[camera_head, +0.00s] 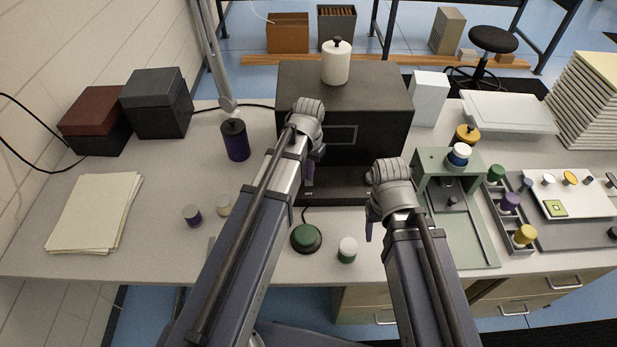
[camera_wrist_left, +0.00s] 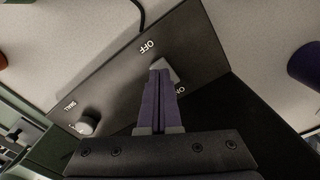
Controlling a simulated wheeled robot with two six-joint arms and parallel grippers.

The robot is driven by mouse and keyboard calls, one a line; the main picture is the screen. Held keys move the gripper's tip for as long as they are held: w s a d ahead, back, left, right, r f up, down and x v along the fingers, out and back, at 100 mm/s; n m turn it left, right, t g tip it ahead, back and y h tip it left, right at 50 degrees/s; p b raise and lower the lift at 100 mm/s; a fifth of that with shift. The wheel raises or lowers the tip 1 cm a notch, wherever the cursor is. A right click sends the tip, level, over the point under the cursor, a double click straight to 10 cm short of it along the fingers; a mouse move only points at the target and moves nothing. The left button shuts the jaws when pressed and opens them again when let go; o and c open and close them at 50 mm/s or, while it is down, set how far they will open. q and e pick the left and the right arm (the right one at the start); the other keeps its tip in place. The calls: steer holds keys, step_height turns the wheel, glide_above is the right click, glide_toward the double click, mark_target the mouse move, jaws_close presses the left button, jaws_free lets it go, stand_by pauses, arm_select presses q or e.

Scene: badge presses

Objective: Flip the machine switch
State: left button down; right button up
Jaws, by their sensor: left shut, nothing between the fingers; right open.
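The dark machine (camera_head: 390,100) stands at the back middle of the table, with a low front panel (camera_head: 345,187). In the left wrist view the panel (camera_wrist_left: 120,95) carries OFF and ON labels. The grey switch (camera_wrist_left: 170,70) lies between these labels, partly hidden by my fingers. My left gripper (camera_head: 309,180) is shut and empty, in front of the machine. Its purple fingertips (camera_wrist_left: 160,75) are right at the switch; I cannot tell whether they touch it. My right gripper (camera_head: 369,222) is open and empty, right of the left one, above the table.
A grey knob (camera_wrist_left: 86,122) is on the same panel. A green button (camera_head: 306,237) and a white-topped pot (camera_head: 347,250) stand in front. A green press (camera_head: 455,215) is at right. A purple bottle (camera_head: 235,140) stands left of the machine.

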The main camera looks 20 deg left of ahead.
arm_select(q)
steer(key=shift+f+b, duration=0.95)
arm_select(e)
steer(key=shift+f, duration=0.9)
arm_select(q)
steer(key=shift+r, duration=0.15)
arm_select(e)
steer(key=shift+r, duration=0.1)
arm_select(q)
step_height(320, 180, up, 7)
steer(key=p, duration=0.7)
arm_select(e)
step_height(320, 180, up, 7)
arm_select(q)
steer(key=s+d+m+y, duration=0.1)
steer(key=s+d, duration=0.9)
steer(key=s, duration=0.4)
steer(key=shift+s+d, duration=0.2)
steer(key=shift+d, duration=0.05)
